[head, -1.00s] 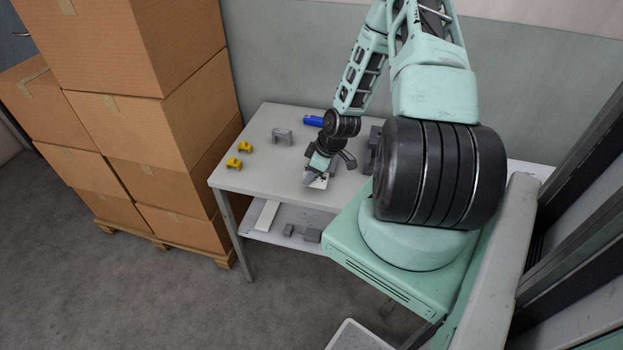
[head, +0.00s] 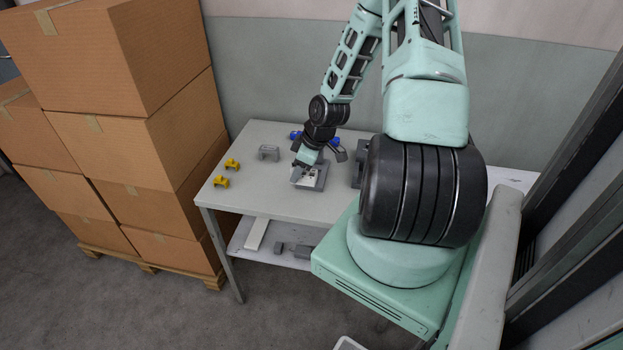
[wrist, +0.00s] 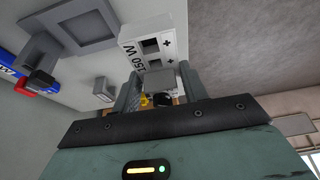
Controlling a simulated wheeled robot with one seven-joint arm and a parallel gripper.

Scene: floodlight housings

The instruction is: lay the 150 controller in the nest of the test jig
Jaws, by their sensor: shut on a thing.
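The 150 controller (wrist: 155,42) is a white block marked "150 W" with dark square openings. My gripper (wrist: 160,88) is shut on its near end in the wrist view. In the head view, my gripper (head: 301,172) is over the table, and the controller is a small pale patch at its tips. The test jig (wrist: 90,42), a grey plate with a raised square frame, lies to the left of the controller in the wrist view. In the head view the jig (head: 318,183) shows beside and beneath my gripper, partly hidden. The controller appears apart from the nest.
A blue part (head: 334,141) lies behind my gripper. A grey bracket (head: 269,152) and two yellow brackets (head: 231,165) stand on the left of the table (head: 270,195). A dark grey block (head: 358,165) stands right of the jig. Stacked cartons (head: 150,130) stand left.

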